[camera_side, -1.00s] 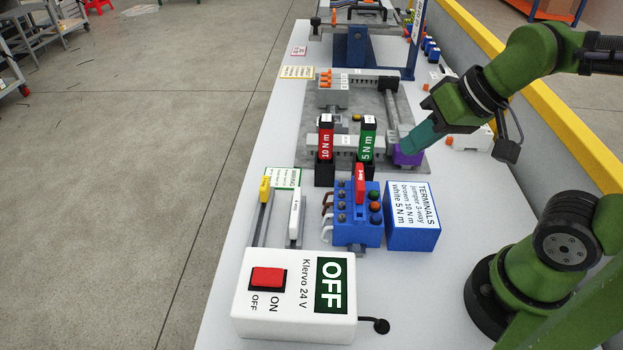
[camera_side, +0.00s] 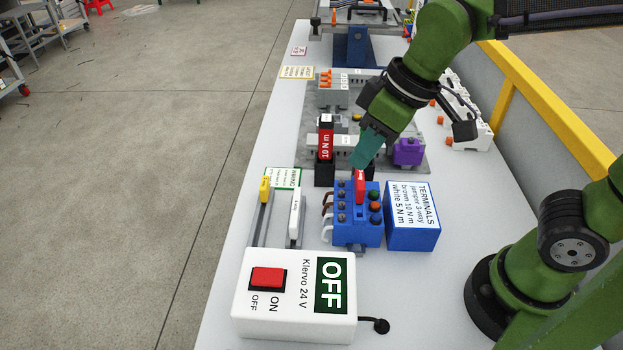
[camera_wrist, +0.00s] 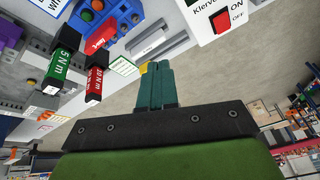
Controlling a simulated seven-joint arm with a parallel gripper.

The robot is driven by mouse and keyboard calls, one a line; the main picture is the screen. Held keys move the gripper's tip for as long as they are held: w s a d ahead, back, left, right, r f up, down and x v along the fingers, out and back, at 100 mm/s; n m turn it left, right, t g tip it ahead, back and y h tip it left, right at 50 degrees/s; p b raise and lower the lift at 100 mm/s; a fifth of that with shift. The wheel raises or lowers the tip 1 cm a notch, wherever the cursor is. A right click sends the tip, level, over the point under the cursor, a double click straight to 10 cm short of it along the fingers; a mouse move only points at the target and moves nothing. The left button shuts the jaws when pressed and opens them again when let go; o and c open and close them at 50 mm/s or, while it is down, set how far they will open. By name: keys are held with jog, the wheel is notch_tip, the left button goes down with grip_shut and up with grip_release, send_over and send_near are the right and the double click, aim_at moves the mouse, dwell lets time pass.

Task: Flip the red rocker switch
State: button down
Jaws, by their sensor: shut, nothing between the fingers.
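The red rocker switch (camera_side: 268,277) is set in the top of a white box (camera_side: 240,300) marked Klervo 24 V, with ON and OFF labels beside it. A green OFF sign (camera_side: 331,283) is on the same box. In the wrist view the red switch (camera_wrist: 221,21) shows at the top right. My gripper (camera_side: 362,163) has teal fingers and is shut and empty. In the side view it appears just behind the blue terminal block, well apart from the switch. The fingers (camera_wrist: 155,66) also show shut in the wrist view.
Between my gripper and the white box stand a blue terminal block (camera_side: 345,232) with a red jumper (camera_side: 360,187), a blue TERMINALS box (camera_side: 412,222), and yellow and white pieces (camera_side: 295,215) on rails. A red 10 N m tool (camera_side: 325,143) stands upright nearby.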

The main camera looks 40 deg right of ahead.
jog(key=w+a+n+g+h, duration=0.1)
jog(key=a+n+g, duration=0.1)
jog(key=a+n, duration=0.7)
jog(key=n+g+h, duration=0.1)
jog(key=n+h, duration=0.1)
jog(key=n, duration=1.2)
send_over(284, 268)
jog(key=shift+a+r, duration=0.1)
jog(key=shift+r, duration=0.25)
notch_tip(284, 268, down, 14)
jog(key=shift+f, duration=0.1)
